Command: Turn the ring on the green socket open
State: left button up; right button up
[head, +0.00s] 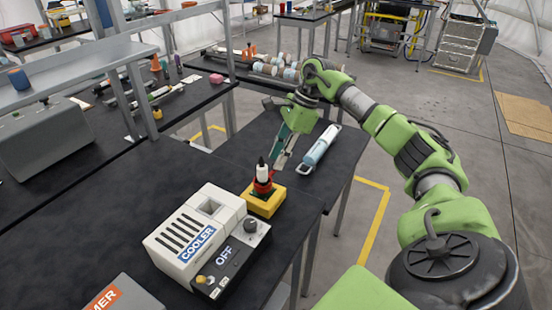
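My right gripper (277,170) hangs over the black table, pointing down, just behind and right of a yellow block (266,204). It looks empty, but at this angle I cannot tell how far its fingers are apart. On the yellow block stands a red piece (262,185) with a white and black tip (262,168) upright in it. The gripper appears apart from it. I cannot make out a green socket or its ring with certainty. My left gripper is not in view.
A white cooler box (195,236) reading OFF stands in front of the yellow block. A light-blue cylinder in a white holder (322,146) lies right of the gripper. A grey box (122,296) is at bottom left. Shelved benches (90,62) stand left.

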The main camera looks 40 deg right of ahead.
jog(key=shift+x, duration=0.9)
jog(key=shift+c, duration=0.4)
grip_shut()
